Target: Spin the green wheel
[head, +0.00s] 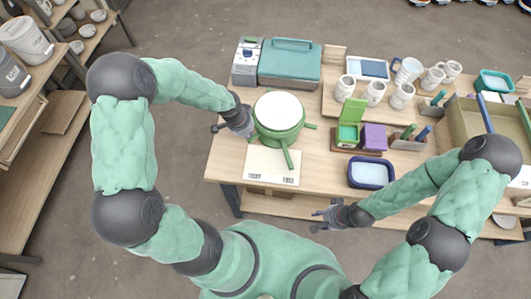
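The green wheel (276,133) stands on the table's left part, with a round white top and several green spokes sticking out. One spoke points toward me over a white printed card (272,167). My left gripper (240,128) is down at the wheel's left side, very close to its rim and a left spoke. I cannot tell whether it touches, and its fingers are too small to read. My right gripper (320,219) is in front of the table's front edge, away from the wheel, with its fingers apart and nothing between them.
A teal-lidded box (290,63) stands behind the wheel. Right of it are a green box (348,132), a purple box (374,137), a blue-rimmed tray (371,173) and several white mugs (375,92). A shelf with buckets (25,40) stands at left.

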